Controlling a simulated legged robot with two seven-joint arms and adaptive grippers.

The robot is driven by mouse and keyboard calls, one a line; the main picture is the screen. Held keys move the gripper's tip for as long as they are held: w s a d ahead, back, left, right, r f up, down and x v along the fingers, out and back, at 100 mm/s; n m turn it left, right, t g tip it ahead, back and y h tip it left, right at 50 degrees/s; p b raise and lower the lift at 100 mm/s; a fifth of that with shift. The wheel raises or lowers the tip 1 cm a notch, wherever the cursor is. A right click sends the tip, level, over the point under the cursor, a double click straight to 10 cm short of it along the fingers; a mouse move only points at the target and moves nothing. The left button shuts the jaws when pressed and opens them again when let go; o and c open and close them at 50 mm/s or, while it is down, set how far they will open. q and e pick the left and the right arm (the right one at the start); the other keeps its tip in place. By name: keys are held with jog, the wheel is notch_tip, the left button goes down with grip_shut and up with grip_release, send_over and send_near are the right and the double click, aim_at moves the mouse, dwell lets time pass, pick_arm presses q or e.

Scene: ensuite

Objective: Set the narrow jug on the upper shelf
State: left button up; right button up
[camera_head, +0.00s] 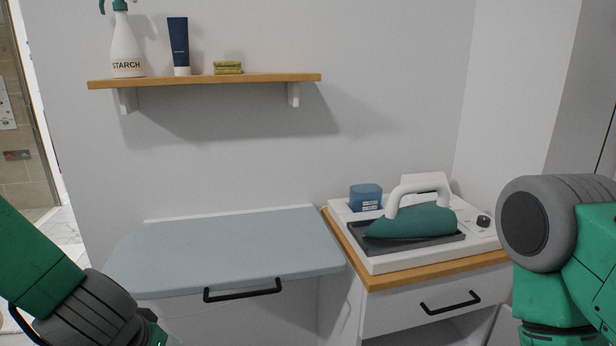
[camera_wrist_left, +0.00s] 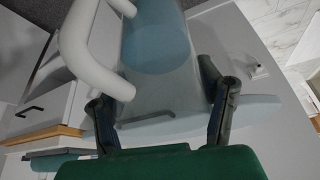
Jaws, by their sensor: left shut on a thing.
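The jug (camera_wrist_left: 160,90) shows in the left wrist view as a pale, see-through body with a bluish part inside and a thick white handle (camera_wrist_left: 78,40) on its left. My left gripper (camera_wrist_left: 163,98) is shut on it, one finger at each side of the body. In the head view only my left forearm shows at the lower left; the gripper and jug are below the picture. The wooden wall shelf (camera_head: 205,80) is high on the wall at the back left. My right arm shows at the right edge, its gripper out of view.
On the shelf stand a starch spray bottle (camera_head: 126,50), a dark blue tube (camera_head: 179,45) and a yellow-green block (camera_head: 228,68); its right end is bare. Below are a pale blue ironing board (camera_head: 225,250) and a cabinet with a teal iron (camera_head: 415,222) and blue box (camera_head: 365,196).

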pick_arm(q)
jog(key=s+f, duration=0.3)
jog(key=shift+f, duration=0.15)
jog(key=shift+s+f, duration=0.2)
jog(key=shift+f, duration=0.05)
jog(key=shift+d, duration=0.2)
jog(key=shift+a, duration=0.1)
